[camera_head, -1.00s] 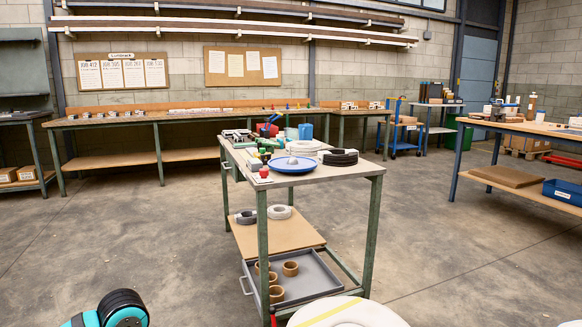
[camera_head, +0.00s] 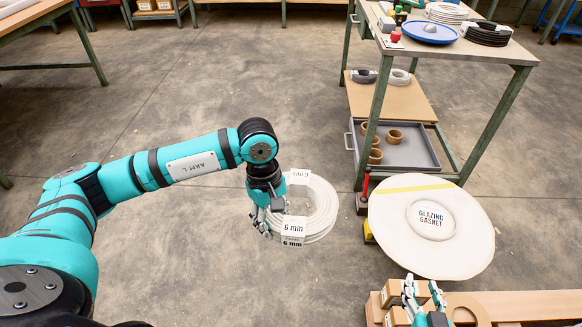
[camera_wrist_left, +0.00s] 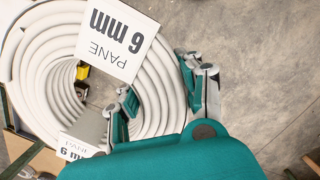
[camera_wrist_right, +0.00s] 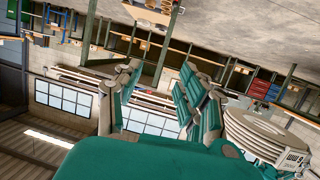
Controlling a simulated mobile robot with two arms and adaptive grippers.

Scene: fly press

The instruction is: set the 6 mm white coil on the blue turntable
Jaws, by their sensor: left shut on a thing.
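The 6 mm white coil (camera_head: 322,212) has white "6 mm" tags and hangs in the air over the floor, in the middle of the head view. My left gripper (camera_head: 270,215) is shut on the coil's left side; in the left wrist view the coil (camera_wrist_left: 35,75) passes between the fingers (camera_wrist_left: 165,95). The blue turntable (camera_head: 425,35) lies on the bench top at the upper right, with a small grey piece at its middle, apart from the coil. My right gripper (camera_head: 424,295) is at the lower right; its fingers (camera_wrist_right: 155,95) are apart with nothing between them.
A black coil (camera_head: 487,35) and another white coil (camera_head: 446,12) lie beside the turntable on the bench (camera_head: 510,50). Two coils and a grey tray (camera_head: 415,155) sit below. A round "glazing gasket" board (camera_head: 400,235) stands before the bench. Floor left of it is open.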

